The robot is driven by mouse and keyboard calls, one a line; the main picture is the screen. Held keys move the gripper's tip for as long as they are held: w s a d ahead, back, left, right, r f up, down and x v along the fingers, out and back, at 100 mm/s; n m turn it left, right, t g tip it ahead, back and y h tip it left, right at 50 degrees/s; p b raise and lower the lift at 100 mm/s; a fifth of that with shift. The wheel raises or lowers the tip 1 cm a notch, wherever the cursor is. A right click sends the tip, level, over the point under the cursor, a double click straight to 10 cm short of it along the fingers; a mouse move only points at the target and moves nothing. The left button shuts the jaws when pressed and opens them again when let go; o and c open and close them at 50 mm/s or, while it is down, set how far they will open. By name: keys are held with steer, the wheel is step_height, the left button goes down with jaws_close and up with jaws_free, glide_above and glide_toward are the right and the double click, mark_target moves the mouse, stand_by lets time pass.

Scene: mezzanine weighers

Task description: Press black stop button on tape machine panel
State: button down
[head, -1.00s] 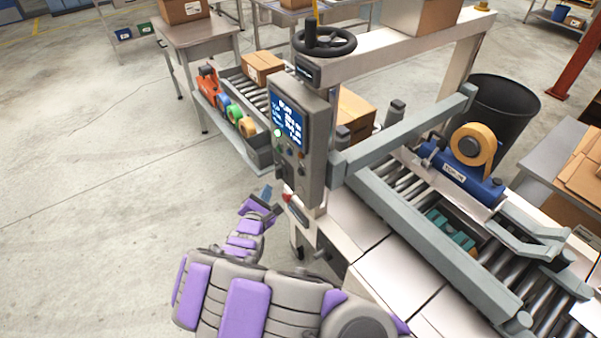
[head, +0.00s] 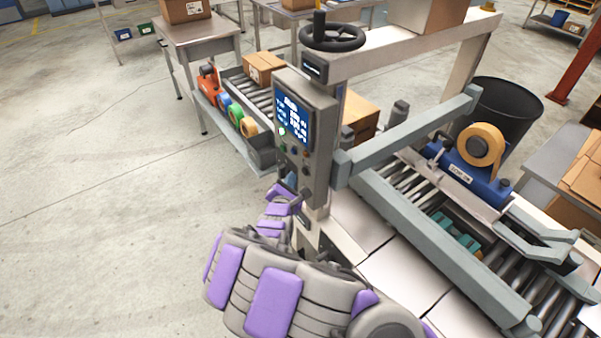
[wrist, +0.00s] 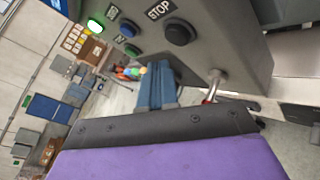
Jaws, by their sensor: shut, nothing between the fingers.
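The grey tape machine panel (head: 318,125) stands upright and carries a lit blue screen (head: 292,118). In the wrist view, the round black stop button (wrist: 180,33) sits on the panel beside a "STOP" label (wrist: 160,10). My gripper (wrist: 157,68) is shut and empty. Its blue-grey fingers appear just below the stop button in the wrist view, and I see no contact with it. In the head view, my gripper (head: 291,182) is at the lower part of the panel. I cannot pick out the stop button there with certainty.
A metal lever (wrist: 215,82) juts out to the right of my fingers. The roller conveyor (head: 470,245) and black bin (head: 505,105) lie right. The floor at left is clear.

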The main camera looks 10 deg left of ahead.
steer(key=shift+d, duration=0.2)
steer(key=shift+d+r, duration=0.15)
steer(key=shift+d, duration=0.25)
stand_by(0.7)
steer(key=shift+a, duration=0.3)
steer(key=shift+d, duration=0.2)
steer(key=shift+w+d+p, duration=0.3)
steer(key=shift+d, duration=0.05)
